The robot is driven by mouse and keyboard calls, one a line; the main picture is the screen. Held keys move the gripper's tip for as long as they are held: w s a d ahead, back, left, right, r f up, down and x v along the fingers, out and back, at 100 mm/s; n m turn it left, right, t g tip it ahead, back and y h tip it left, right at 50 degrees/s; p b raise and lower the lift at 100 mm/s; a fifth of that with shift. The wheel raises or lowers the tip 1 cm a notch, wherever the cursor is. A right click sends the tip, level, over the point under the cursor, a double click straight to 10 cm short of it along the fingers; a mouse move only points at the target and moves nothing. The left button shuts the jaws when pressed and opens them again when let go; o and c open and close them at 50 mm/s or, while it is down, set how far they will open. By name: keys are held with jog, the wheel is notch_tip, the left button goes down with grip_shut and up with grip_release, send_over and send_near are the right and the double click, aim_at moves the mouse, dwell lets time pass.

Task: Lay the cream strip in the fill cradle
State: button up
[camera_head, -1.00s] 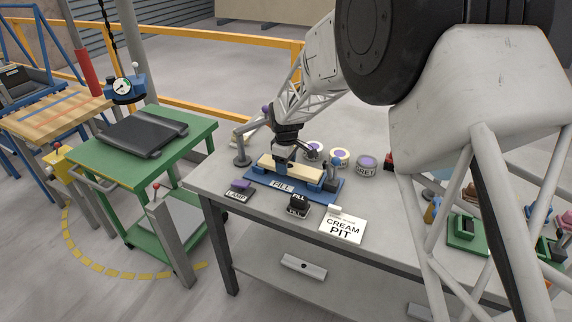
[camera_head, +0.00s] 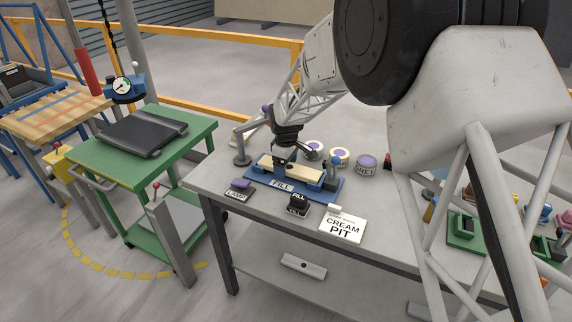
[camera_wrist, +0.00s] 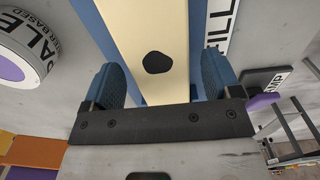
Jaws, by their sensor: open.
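The cream strip (camera_head: 300,171) lies lengthwise over the blue fill cradle (camera_head: 330,190), which carries a FILL label. In the wrist view the strip (camera_wrist: 150,25) runs away from me, with a dark round spot on it. My gripper (camera_head: 283,157) is just above the strip, towards its left part. In the wrist view the blue fingers of my gripper (camera_wrist: 160,80) stand apart on both sides of the strip, with gaps visible. The gripper is open. How the strip's underside sits in the cradle is hidden.
A small grey post (camera_head: 241,157) stands at the left.

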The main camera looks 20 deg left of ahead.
jog(key=shift+r, duration=0.1)
notch_tip(320, 180, up, 12)
dwell(0.7)
dwell(0.7)
jog(key=shift+d+r, duration=0.1)
